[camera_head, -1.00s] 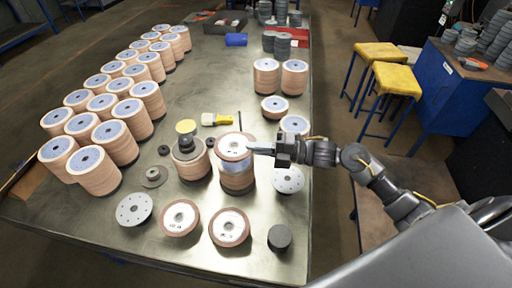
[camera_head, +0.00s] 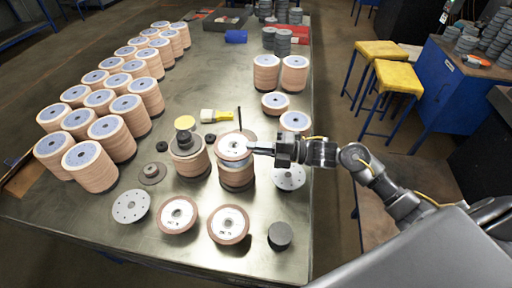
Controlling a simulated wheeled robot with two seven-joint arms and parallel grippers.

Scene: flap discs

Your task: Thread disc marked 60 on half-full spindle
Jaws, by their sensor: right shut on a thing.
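My right gripper (camera_head: 262,148) is shut on the edge of a flap disc (camera_head: 233,146), a brown ring with a pale printed centre; its marking is too small to read. The disc is held roughly flat over a short stack of discs (camera_head: 236,178), hiding most of the stack's top. A thin dark rod (camera_head: 239,119) shows just behind the disc; I cannot tell whether it passes through the disc's hole. Two more marked discs lie flat at the front, a left one (camera_head: 178,214) and a right one (camera_head: 229,224). My left gripper is not in view.
A stack with a yellow-topped knob (camera_head: 185,123) stands close left of the held disc. Grey plates (camera_head: 131,206) (camera_head: 290,176) and a black puck (camera_head: 281,235) lie around. Rows of tall stacks (camera_head: 90,165) fill the left; a brush (camera_head: 215,115) lies behind.

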